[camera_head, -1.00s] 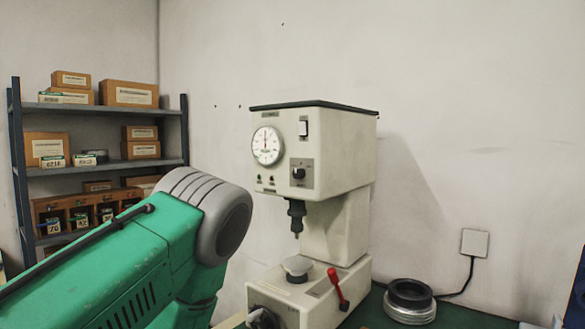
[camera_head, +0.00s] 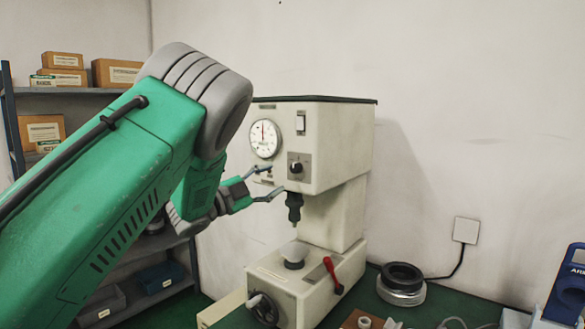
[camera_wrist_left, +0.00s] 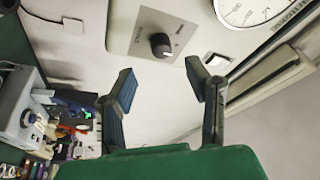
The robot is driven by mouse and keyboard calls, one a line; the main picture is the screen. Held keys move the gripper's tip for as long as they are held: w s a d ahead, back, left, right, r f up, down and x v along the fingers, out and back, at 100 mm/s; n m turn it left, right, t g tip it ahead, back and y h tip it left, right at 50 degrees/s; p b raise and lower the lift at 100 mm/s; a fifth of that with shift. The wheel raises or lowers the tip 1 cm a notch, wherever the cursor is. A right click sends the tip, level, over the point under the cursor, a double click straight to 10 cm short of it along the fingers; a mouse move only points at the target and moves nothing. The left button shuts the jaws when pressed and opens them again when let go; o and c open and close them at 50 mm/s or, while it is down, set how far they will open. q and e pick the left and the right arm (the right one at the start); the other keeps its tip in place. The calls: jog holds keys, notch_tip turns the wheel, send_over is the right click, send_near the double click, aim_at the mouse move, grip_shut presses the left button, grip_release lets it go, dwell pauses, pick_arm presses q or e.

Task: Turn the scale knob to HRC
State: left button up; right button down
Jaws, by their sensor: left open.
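The hardness tester (camera_head: 345,150) stands on the green bench, with a round dial (camera_head: 265,139) on its front face. The scale knob (camera_head: 296,168) is a small black knob on a grey plate, right of and below the dial. It also shows in the left wrist view (camera_wrist_left: 161,45), beyond the fingertips and between them; its label text is too small to read. My left gripper (camera_head: 270,182) is open and empty, left of and a little below the knob. In the left wrist view its two fingers (camera_wrist_left: 160,82) stand apart, not touching the knob. My right gripper is out of view.
A red lever (camera_head: 332,275) and a round anvil (camera_head: 294,254) are on the tester's base. Dark and silver rings (camera_head: 402,283) lie on the bench to the right. A shelf with boxes (camera_head: 118,72) stands behind my left arm. A blue device (camera_head: 568,290) is at far right.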

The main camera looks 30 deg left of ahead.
aim_at(292, 170)
pick_arm(q)
jog(key=p+x, duration=0.1)
jog(key=x, duration=0.5)
jog(key=shift+w, duration=0.35)
grip_shut()
